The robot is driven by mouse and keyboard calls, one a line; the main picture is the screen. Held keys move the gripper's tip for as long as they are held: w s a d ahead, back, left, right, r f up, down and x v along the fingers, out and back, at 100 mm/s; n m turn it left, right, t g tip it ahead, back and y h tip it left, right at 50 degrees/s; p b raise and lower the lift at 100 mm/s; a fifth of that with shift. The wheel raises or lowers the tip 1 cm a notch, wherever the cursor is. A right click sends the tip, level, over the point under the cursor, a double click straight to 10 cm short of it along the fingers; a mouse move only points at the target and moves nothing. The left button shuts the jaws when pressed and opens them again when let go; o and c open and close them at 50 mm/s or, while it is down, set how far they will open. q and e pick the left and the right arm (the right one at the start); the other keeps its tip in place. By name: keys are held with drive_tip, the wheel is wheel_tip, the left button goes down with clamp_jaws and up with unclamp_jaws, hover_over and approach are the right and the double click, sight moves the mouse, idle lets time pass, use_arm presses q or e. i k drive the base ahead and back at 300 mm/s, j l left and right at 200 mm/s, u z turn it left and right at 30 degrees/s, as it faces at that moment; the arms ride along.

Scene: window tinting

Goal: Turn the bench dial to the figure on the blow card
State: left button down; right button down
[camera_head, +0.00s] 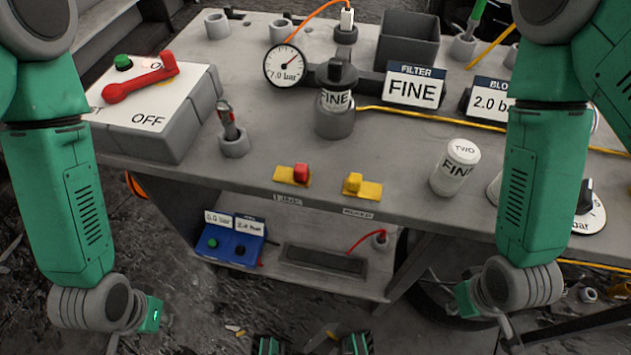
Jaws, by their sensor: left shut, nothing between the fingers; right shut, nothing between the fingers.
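The bench dial (589,226) sits at the right front of the bench, a white disc with a black knob and the word "bar". My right arm hides its left part, so its setting cannot be read. The blow card (488,104) stands at the back right with "BLO" and "2.0 b" showing; my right arm covers its right end. A round gauge (285,66) at the back left reads 7.0 bar. Both my arms hang down at the sides, in front of the bench.
A red lever (140,82) lies on the left box marked OFF. A lower shelf holds a blue unit (230,240). Rubble covers the ground.

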sight(585, 203)
drive_tip(key=k+z, duration=0.1)
drive_tip(key=z, duration=0.65)
drive_tip(key=k+l+z, duration=0.15)
drive_tip(key=z, duration=0.25)
drive_tip(key=l+z, duration=0.1)
drive_tip(key=z, duration=0.3)
